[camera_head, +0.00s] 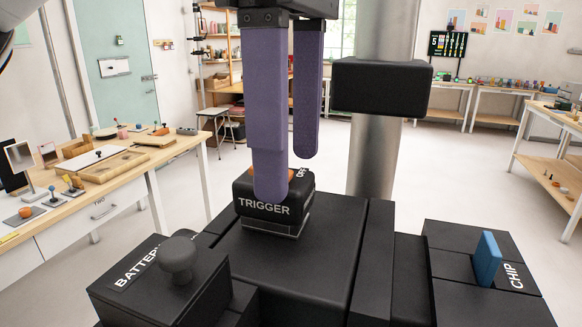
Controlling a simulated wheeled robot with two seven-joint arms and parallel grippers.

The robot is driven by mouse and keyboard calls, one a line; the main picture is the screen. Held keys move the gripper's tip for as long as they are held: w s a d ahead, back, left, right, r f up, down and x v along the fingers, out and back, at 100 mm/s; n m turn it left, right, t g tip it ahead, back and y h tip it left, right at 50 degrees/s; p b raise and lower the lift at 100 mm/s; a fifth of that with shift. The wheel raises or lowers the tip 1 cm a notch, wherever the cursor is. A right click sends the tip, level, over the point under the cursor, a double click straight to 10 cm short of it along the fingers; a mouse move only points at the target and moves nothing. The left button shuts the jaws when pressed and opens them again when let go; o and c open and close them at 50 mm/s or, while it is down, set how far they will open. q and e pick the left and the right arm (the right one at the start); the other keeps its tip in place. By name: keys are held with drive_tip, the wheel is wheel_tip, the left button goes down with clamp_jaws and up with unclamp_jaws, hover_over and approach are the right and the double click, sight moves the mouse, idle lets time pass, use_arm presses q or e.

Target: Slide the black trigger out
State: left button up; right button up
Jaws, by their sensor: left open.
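The black trigger block (266,209) stands on a grey base on top of the black housing (290,265). My left gripper (288,172) comes down from above with two purple fingers spread apart. The near finger overlaps the front and top of the block in view; the far finger ends behind it, near its top right. Whether either finger touches the block I cannot tell. My right gripper is not in view.
A BATTERY-marked part with a round black knob (178,257) sits at front left. A blue tab (487,258) stands by a CHIP label at right. A black block (381,88) juts out before a metal column (372,160). A wooden table (140,165) stands at left.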

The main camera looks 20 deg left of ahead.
sight(292, 178)
use_arm(q)
drive_tip(key=shift+f, duration=1.5)
drive_tip(key=c, duration=1.3)
drive_tip(key=shift+o, duration=0.2)
drive_tip(key=shift+d, duration=2.5)
drive_tip(key=shift+r, duration=0.2)
idle(0.5)
drive_tip(key=shift+s+d+r, duration=0.1)
drive_tip(key=shift+d+r, duration=0.05)
drive_tip(key=shift+r, duration=2.15)
